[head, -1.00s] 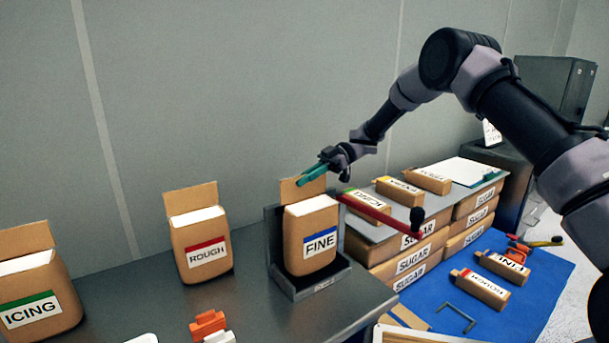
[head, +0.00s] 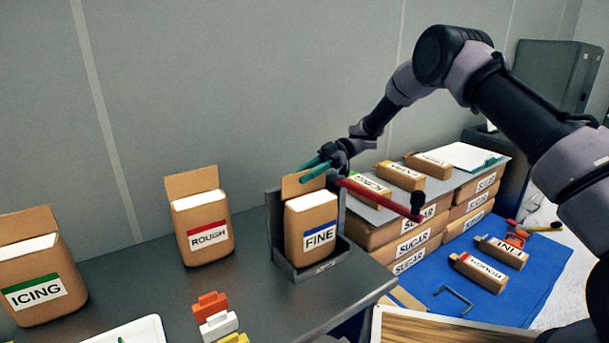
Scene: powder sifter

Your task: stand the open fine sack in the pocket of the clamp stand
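The fine sack (head: 310,222) is a brown paper sack with a blue-banded FINE label and its top flap raised at the back. It stands upright in the pocket of the grey clamp stand (head: 276,222), with the stand's low front lip (head: 318,266) before it. My gripper (head: 306,172) has teal fingers and is at the top edge of the sack's flap. The fingers look spread apart, with a gap between their tips. The lower finger overlaps the flap in the picture; I cannot tell whether it touches.
The open rough sack (head: 205,225) and icing sack (head: 38,275) stand to the left. Orange and white clips (head: 215,315) lie in front. Stacked sugar boxes (head: 410,245), a red bar (head: 380,198) and a blue mat (head: 480,290) are at the right.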

